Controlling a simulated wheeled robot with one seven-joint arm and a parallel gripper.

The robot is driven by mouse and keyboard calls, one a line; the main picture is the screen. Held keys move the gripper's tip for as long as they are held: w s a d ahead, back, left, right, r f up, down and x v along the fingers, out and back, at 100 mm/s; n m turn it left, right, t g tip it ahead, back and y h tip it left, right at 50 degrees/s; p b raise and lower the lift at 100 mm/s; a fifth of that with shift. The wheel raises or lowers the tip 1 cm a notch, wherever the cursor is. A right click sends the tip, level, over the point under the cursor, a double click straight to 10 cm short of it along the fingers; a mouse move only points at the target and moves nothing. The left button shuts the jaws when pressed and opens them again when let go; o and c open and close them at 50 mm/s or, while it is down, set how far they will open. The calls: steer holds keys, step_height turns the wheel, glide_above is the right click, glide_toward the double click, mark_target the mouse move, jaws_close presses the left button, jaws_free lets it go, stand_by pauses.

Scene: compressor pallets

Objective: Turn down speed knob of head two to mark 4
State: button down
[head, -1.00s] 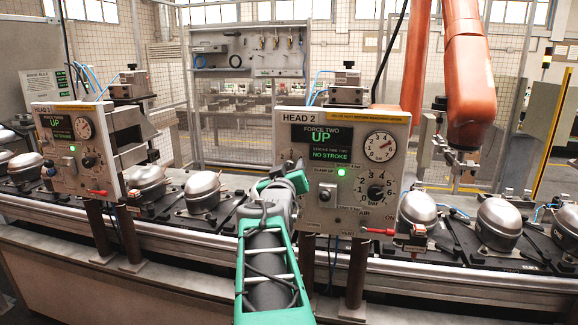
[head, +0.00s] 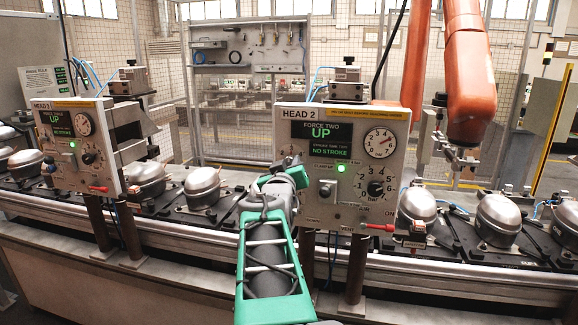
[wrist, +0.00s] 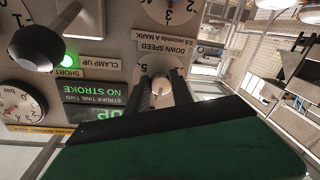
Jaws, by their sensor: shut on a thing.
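The head two panel (head: 345,165) faces me in the head view, with a lit screen reading FORCE TWO UP and NO STROKE. My gripper hides its left part there. In the wrist view, which is upside down, my gripper (wrist: 160,90) is shut on a small pale round knob (wrist: 161,86), a finger on each side. The mark 5 shows beside this knob; its pointer and other marks are hidden. A DOWN SPEED label (wrist: 166,48) lies between this knob and another dial (wrist: 172,10) at the top edge; I cannot tell which it names.
A clamp switch (wrist: 42,45) and a green lamp (wrist: 68,60) are close to my gripper on the panel. A red lever (head: 376,228) is at lower right. The head one panel (head: 72,145) stands left. Compressors (head: 498,218) line the conveyor; an orange robot arm (head: 467,75) hangs behind.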

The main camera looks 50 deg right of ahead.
steer(key=shift+f+m+b, duration=0.2)
steer(key=shift+m+b, duration=0.1)
steer(key=shift+b, duration=0.45)
steer(key=shift+w+a+r+m+h+b, duration=0.1)
steer(key=shift+m+h+b, duration=0.1)
steer(key=shift+m+b, duration=2.2)
steer(key=shift+w+d+f+m+h+b, duration=0.15)
steer(key=shift+m+b, duration=1.4)
steer(key=shift+b, duration=1.7)
steer(key=shift+a+r+m+h+b, duration=0.15)
steer(key=shift+m+h+b, duration=0.1)
steer(key=shift+m+b, duration=2.15)
steer(key=shift+n+b, duration=0.35)
steer(key=shift+b, duration=0.15)
steer(key=shift+r, duration=0.1)
steer(key=c, duration=1.1)
jaws_free()
